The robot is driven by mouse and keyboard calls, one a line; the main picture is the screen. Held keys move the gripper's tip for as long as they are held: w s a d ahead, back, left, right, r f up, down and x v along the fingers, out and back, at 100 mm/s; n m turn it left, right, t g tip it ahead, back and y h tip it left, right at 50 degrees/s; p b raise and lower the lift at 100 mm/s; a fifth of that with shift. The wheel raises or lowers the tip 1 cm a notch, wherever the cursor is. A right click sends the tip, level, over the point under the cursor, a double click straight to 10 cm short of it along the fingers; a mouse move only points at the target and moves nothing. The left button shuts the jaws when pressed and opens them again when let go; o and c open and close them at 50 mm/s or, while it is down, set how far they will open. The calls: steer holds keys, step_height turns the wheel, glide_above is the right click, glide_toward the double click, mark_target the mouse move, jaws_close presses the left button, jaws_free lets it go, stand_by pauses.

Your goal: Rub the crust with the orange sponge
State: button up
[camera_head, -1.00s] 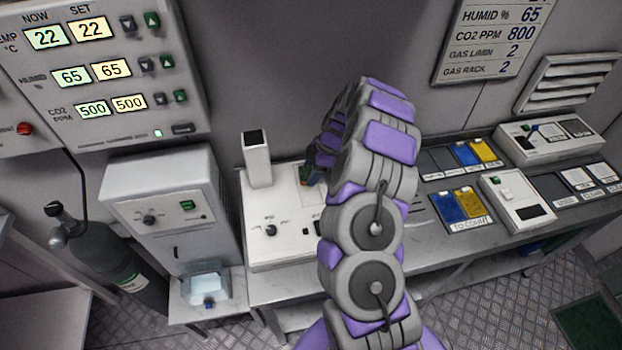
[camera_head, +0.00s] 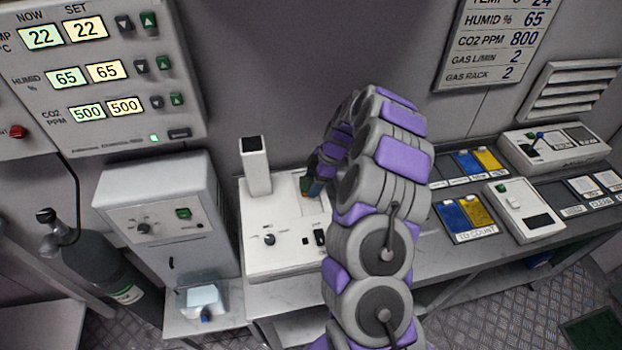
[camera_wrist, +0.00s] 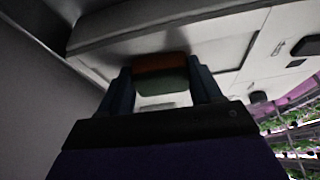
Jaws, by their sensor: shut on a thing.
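My gripper (camera_wrist: 162,95) is shut on a small block, the sponge (camera_wrist: 160,64), in the wrist view. The block has an orange-brown band on its far side and a dull green part nearer my gripper. The two dark blue fingers stand on either side of it. The orange side faces a white panel surface, but I cannot tell whether it touches. In the head view my gripper (camera_head: 313,186) is over the white bench machine (camera_head: 285,222), mostly hidden by my arm. I cannot make out the crust in either view.
A white upright post (camera_head: 255,168) rises from the machine, left of my gripper. A grey cabinet (camera_head: 165,215) and a gas cylinder (camera_head: 95,265) stand further left. Blue and yellow cards (camera_head: 453,217) and a white device (camera_head: 515,210) lie on the bench to the right.

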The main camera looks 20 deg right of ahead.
mark_target(311, 202)
steer(key=shift+s+a+f, duration=0.15)
steer(key=shift+s+a, duration=0.05)
steer(key=shift+s, duration=0.3)
steer(key=shift+s+a+f, duration=0.1)
steer(key=shift+s+a, duration=0.05)
steer(key=shift+s, duration=0.3)
steer(key=shift+s+a+r+b, duration=0.1)
steer(key=shift+s+a+b, duration=0.15)
steer(key=shift+s, duration=0.6)
steer(key=shift+s+a+b, duration=0.1)
steer(key=shift+s+b, duration=0.25)
steer(key=shift+s, duration=0.45)
steer(key=shift+r, duration=0.15)
steer(key=shift+w+r, duration=0.15)
steer(key=shift+r, duration=0.45)
steer(key=shift+r+p, duration=0.4)
steer(key=shift+r, duration=2)
steer(key=shift+r, duration=0.1)
step_height(311, 202, up, 3)
steer(key=shift+d+f, duration=0.1)
